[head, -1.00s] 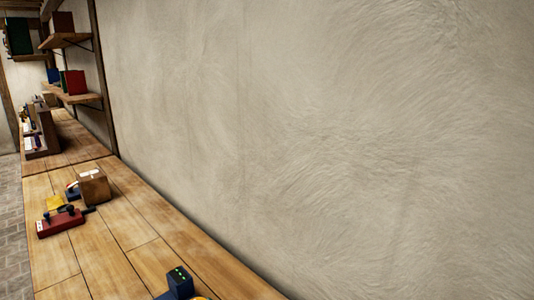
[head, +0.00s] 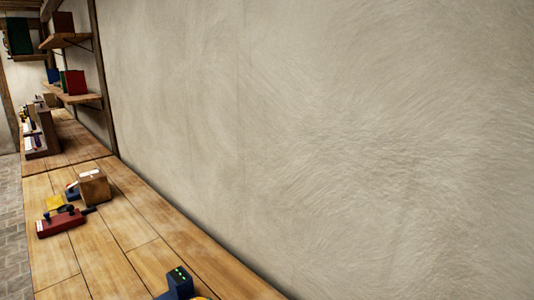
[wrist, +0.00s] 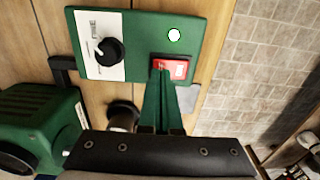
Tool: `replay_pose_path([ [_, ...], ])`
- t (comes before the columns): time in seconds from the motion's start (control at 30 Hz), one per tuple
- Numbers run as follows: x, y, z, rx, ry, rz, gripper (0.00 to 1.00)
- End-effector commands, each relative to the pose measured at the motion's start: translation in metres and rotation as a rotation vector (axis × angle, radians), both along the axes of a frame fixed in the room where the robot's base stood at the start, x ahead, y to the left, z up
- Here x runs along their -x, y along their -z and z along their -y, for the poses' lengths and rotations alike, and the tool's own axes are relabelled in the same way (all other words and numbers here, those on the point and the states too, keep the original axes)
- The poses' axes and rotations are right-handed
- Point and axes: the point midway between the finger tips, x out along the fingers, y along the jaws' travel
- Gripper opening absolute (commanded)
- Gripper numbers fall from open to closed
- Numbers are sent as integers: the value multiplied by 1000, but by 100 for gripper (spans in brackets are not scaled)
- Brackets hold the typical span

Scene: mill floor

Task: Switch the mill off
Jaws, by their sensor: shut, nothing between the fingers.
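A green control panel (wrist: 135,50) lies in the upper part of the wrist view. It carries a black knob (wrist: 109,51) on a white scale plate, a bright white round light or button (wrist: 174,35), and a red rocker or button (wrist: 180,69) with small markings. My gripper (wrist: 163,72) is shut, with its green fingers together and empty. Its fingertips overlap the left part of the red switch in the picture; I cannot tell whether they touch it. A green machine housing (wrist: 40,118) stands at the left. Neither my gripper nor the panel is recognisable in the head view.
The wooden bench (head: 120,235) runs along a plaster wall. On it are a red device (head: 60,222) with a black lever and a wooden box (head: 94,187). Shelves (head: 72,95) hang beyond. In the wrist view, brick floor (wrist: 255,75) lies right of the bench edge.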

Motion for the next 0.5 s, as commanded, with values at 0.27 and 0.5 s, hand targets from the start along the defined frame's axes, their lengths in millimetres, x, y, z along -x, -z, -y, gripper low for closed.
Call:
replay_pose_path([
  [0.27,0,5,0,1,0,-1,0],
  [0.5,0,8,0,1,1,-1,0],
])
